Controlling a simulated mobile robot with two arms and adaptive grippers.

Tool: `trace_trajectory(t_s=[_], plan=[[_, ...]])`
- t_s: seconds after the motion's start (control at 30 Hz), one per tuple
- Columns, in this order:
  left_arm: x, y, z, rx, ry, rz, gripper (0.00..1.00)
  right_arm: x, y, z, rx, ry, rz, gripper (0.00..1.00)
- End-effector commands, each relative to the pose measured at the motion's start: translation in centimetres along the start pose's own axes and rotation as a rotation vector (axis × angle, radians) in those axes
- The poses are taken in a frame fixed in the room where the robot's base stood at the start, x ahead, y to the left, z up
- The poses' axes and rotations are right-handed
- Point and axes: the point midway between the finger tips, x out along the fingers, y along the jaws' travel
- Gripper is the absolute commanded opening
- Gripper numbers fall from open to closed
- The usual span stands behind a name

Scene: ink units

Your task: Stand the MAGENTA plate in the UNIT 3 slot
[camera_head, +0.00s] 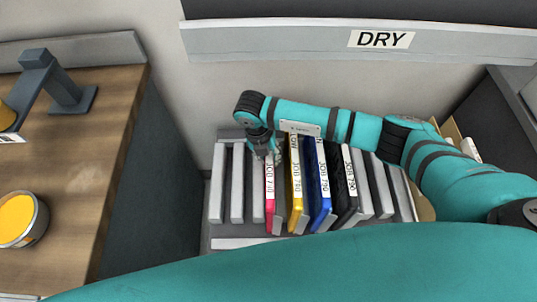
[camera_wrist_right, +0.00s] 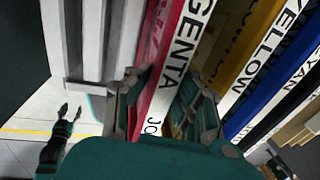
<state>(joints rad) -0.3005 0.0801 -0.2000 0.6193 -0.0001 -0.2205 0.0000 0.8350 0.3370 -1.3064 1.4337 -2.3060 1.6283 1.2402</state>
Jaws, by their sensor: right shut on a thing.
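The magenta plate (camera_head: 270,200) stands upright in the slotted rack, left of the yellow plate. Its white label reads MAGENTA in the right wrist view (camera_wrist_right: 160,90). My right gripper (camera_head: 265,152) is shut on its upper edge, with one finger on each side. The plate's lower edge is hidden between the rack's dividers. My left gripper (camera_wrist_right: 70,112) shows small in the right wrist view, over the floor, with its fingers apart and empty. No UNIT 3 slot or label is in view.
The yellow plate (camera_head: 295,180), blue plate (camera_head: 318,190) and black plate (camera_head: 342,185) stand close on the right, between grey dividers (camera_head: 237,185). A sign (camera_head: 380,39) above reads DRY. A wooden bench (camera_head: 90,130) with an orange ink tin (camera_head: 20,218) is at left.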

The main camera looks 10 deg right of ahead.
Motion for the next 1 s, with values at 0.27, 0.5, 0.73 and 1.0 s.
trace_trajectory(t_s=[0.27, 0.5, 0.73, 1.0], plan=[[0.0, 0.0, 0.0, 0.0, 0.0, 0.0, 0.47, 0.1, 0.0, 0.0, 0.001, -0.001, 0.0, 0.28], [0.0, 0.0, 0.0, 0.0, 0.001, 0.0, 0.47, 0.1, 0.0, 0.0, 0.001, 0.0, -0.001, 0.47], [0.0, -0.2, 0.0, 0.0, 0.001, -0.003, 0.47, -0.2, 0.0, 0.0, 0.001, -0.001, 0.0, 0.47], [0.0, -0.1, -0.1, 0.0, 0.002, -0.001, 0.47, -4.9, 0.0, 0.1, 0.0, -0.005, 0.003, 0.47]])
